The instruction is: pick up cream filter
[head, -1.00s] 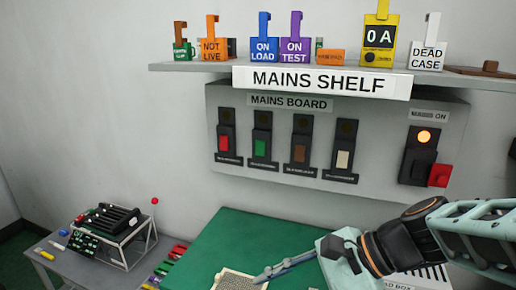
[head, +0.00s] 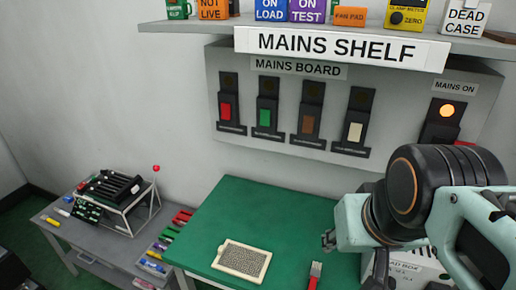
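The cream filter (head: 242,260) is a flat rectangular panel with a cream rim and a darker mesh face. It lies on the green table top (head: 222,215) near the front. My gripper (head: 328,240) is to the right of the filter and apart from it, in front of the table. Its fingers are small and foreshortened here, so their opening is unclear. Nothing shows held in it.
A red-handled tool (head: 315,272) lies to the right of the filter. A labelled box (head: 410,268) stands behind my arm. The mains board (head: 290,150) and mains shelf (head: 200,28) are on the wall. A grey side table (head: 100,250) holds a rack (head: 122,205).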

